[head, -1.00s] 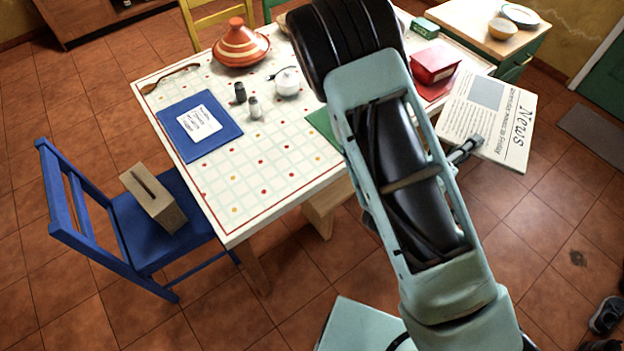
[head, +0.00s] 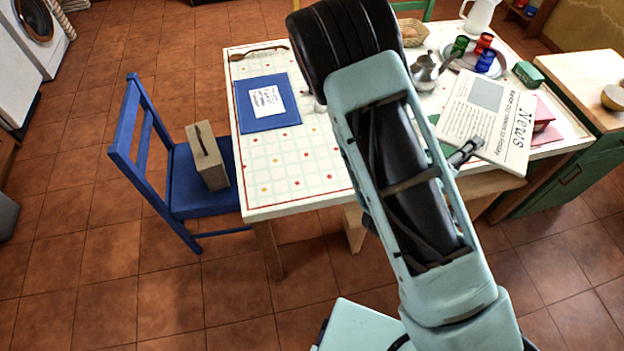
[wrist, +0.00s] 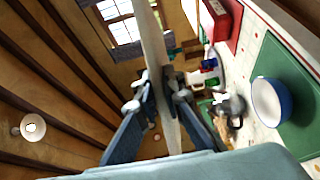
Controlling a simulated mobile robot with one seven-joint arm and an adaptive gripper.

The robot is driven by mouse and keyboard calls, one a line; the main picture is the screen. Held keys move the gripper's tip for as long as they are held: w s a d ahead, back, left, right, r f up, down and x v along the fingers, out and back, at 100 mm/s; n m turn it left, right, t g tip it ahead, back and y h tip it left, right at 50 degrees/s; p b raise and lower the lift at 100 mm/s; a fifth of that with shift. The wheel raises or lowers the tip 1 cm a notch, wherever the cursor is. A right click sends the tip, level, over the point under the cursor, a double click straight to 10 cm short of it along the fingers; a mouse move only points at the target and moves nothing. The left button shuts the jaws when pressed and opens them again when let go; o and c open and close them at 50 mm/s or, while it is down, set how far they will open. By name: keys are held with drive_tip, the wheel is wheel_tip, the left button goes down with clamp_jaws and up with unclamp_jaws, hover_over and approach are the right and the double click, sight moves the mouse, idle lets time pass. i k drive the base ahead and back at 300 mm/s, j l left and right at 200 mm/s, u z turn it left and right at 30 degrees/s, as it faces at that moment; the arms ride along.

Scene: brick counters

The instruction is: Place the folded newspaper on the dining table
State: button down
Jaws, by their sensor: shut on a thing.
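The folded newspaper (head: 487,121) is held out flat to the right of my arm in the head view, its "News" heading visible. My gripper (head: 465,152) is shut on its near left edge. In the wrist view my gripper (wrist: 160,95) pinches the newspaper (wrist: 158,50), which shows edge-on as a pale strip. The dining table (head: 270,205) has a white top with a coloured grid. In the head view the newspaper overlaps the table's right part and hides some of it; the gap between them is hard to tell.
A blue placemat with a card (head: 268,102) lies on the table's left. A kettle (head: 425,72), coloured cups (head: 484,60) and a red box (head: 542,113) crowd the right end. A blue chair (head: 205,180) with a cardboard box stands at left. A cabinet (head: 570,75) stands right.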

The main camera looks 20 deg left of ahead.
sight(303, 160)
drive_tip(key=i+l+u, duration=0.15)
drive_tip(key=u, duration=0.25)
drive_tip(key=l+u, duration=0.25)
drive_tip(key=u, duration=0.15)
drive_tip(key=i+l+u, duration=0.15)
drive_tip(key=u, duration=0.25)
drive_tip(key=l+u, duration=0.65)
drive_tip(key=u, duration=0.2)
drive_tip(key=i+l+u, duration=0.1)
drive_tip(key=u, duration=0.25)
drive_tip(key=l+u, duration=0.6)
drive_tip(key=k+l, duration=0.05)
drive_tip(key=l, duration=0.05)
